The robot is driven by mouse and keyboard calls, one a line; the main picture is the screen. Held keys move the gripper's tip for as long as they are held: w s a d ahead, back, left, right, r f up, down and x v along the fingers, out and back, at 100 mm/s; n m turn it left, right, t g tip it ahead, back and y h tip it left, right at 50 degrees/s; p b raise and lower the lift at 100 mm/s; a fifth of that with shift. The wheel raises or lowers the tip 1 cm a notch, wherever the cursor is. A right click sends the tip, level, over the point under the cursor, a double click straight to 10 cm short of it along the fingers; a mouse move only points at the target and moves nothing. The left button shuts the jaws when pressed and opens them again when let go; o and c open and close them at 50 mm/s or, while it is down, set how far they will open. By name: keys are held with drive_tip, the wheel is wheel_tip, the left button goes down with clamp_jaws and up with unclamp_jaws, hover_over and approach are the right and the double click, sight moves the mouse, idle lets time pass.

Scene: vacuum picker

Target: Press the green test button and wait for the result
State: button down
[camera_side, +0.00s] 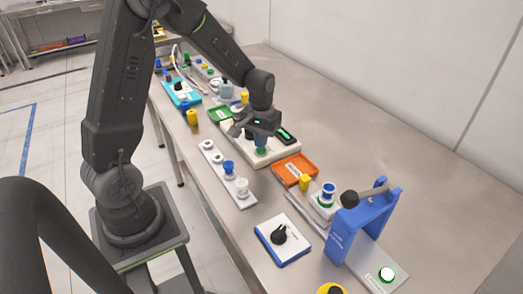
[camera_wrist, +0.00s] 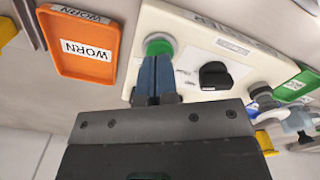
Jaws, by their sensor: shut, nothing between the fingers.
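A cream test box (camera_side: 285,152) stands on the bench in the side view. It also fills the upper middle of the wrist view (camera_wrist: 180,20), with a black knob (camera_wrist: 215,75) and printed labels. The green button (camera_wrist: 159,45) sits near the box's left end in the wrist view, and its edge shows in the side view (camera_side: 261,151). My gripper (camera_wrist: 157,60) is shut and empty, with its blue fingers together and pointing at the button. In the side view my gripper (camera_side: 261,143) is directly above the button. The fingertips look at or touching it; exact contact is hard to tell.
An orange tray marked WORN (camera_side: 305,165) lies beside the box, and a green tray (camera_side: 219,115) is on its other side. A white strip (camera_side: 214,172) with several small parts is in front. A blue stand (camera_side: 350,228) is at right.

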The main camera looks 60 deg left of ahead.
drive_tip(key=shift+f, duration=0.75)
drive_tip(key=shift+r, duration=3.05)
drive_tip(key=shift+d+r, duration=0.1)
drive_tip(key=shift+r, duration=0.1)
drive_tip(key=s+d+r+m+t, duration=0.5)
drive_tip(key=s+d+r, duration=0.7)
drive_tip(key=s, duration=0.4)
drive_tip(key=shift+s+r+m+t, duration=0.35)
drive_tip(key=shift+r+m, duration=0.15)
drive_tip(key=shift+r, duration=0.2)
